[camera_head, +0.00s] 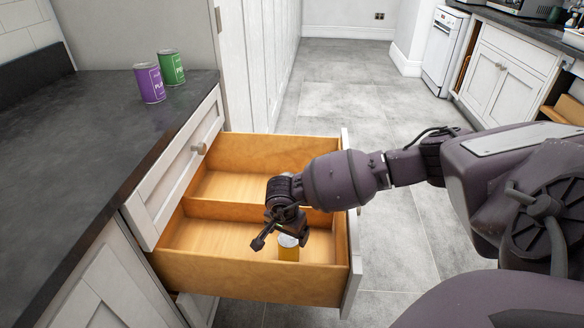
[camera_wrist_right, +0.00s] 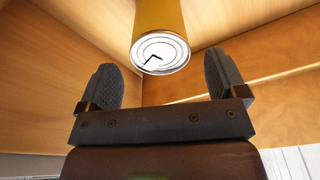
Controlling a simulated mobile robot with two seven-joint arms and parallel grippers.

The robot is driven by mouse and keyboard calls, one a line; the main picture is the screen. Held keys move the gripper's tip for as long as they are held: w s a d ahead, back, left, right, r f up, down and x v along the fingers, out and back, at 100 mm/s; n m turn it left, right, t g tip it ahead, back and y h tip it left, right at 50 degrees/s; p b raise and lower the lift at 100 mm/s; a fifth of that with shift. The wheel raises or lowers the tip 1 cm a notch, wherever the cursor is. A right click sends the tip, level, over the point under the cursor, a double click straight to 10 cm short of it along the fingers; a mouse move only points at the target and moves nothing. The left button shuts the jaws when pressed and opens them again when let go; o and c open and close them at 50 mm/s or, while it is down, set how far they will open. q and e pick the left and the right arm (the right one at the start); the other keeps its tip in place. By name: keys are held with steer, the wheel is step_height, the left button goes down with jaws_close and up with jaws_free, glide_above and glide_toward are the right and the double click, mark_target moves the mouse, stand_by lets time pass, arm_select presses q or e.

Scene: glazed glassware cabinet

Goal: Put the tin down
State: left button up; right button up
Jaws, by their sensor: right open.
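A yellow tin (camera_head: 288,251) with a silver lid stands in the near compartment of the open wooden drawer (camera_head: 255,280), close to its right end. The tin also shows in the right wrist view (camera_wrist_right: 160,45), lid toward the camera, just beyond the fingertips. My right gripper (camera_head: 276,238) is over the drawer at the tin's top. In the right wrist view its two fingers (camera_wrist_right: 163,85) are spread apart, with the tin's lid between and beyond them, not visibly touching. My left gripper is not in view.
A purple tin (camera_head: 149,83) and a green tin (camera_head: 171,68) stand on the dark worktop (camera_head: 90,130) at left. A wooden divider (camera_head: 228,211) splits the drawer, and its far compartment looks empty. Grey floor lies clear beyond the drawer.

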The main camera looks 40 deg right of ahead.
steer(key=r, duration=0.2)
steer(key=r+p, duration=0.1)
steer(key=r, duration=0.1)
steer(key=a+r, duration=0.1)
steer(key=r, duration=0.2)
steer(key=shift+s, duration=0.2)
